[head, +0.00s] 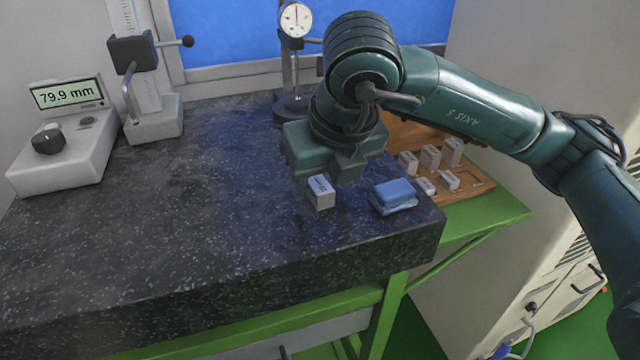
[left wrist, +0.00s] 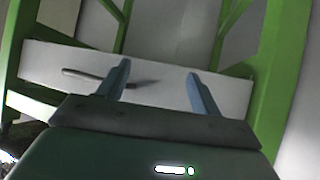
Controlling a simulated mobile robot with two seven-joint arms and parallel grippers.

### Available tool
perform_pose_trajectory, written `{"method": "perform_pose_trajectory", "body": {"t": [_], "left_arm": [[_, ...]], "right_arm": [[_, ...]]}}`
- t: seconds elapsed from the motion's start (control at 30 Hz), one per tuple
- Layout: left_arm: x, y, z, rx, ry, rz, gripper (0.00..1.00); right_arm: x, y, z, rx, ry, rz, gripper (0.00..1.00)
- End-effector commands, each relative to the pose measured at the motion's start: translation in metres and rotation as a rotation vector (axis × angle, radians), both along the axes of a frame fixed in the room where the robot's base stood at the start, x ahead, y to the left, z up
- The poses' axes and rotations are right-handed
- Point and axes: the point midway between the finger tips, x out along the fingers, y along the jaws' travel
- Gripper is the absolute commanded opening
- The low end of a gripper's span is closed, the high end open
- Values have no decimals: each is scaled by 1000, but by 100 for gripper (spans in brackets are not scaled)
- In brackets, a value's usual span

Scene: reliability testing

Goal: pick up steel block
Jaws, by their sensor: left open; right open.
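The steel block (head: 320,194) is a small grey block with dark marks on its top. It stands on the dark speckled granite plate (head: 190,220), near the front right. My right gripper (head: 334,174) is open and points down, just above and behind the block. The arm hides part of its jaws, and I cannot tell whether they touch the block. My left gripper (left wrist: 160,85) shows only in the left wrist view. It is open, with two blue-grey fingers apart and nothing between them.
A wooden tray (head: 470,191) with several small grey blocks stands further right. A dial gauge stand (head: 291,105) and a readout box (head: 65,155) showing 79.9 mm stand behind.

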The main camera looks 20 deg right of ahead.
Motion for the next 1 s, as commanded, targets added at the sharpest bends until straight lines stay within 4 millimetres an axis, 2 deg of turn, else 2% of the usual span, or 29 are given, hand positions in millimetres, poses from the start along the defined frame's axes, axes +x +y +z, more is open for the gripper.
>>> {"method": "perform_pose_trajectory", "body": {"t": [0.27, 0.87, 1.0], "left_arm": [[1, 1, 0, 0, 1, 8, 65], [2, 1, 2, -1, -2, 8, 65], [2, 1, 2, -2, -3, 7, 65]], "right_arm": [[2, 0, -5, -1, 0, 1, 49], [2, 0, -5, 0, 0, 1, 2], [2, 0, -4, 0, -2, 0, 0]]}}
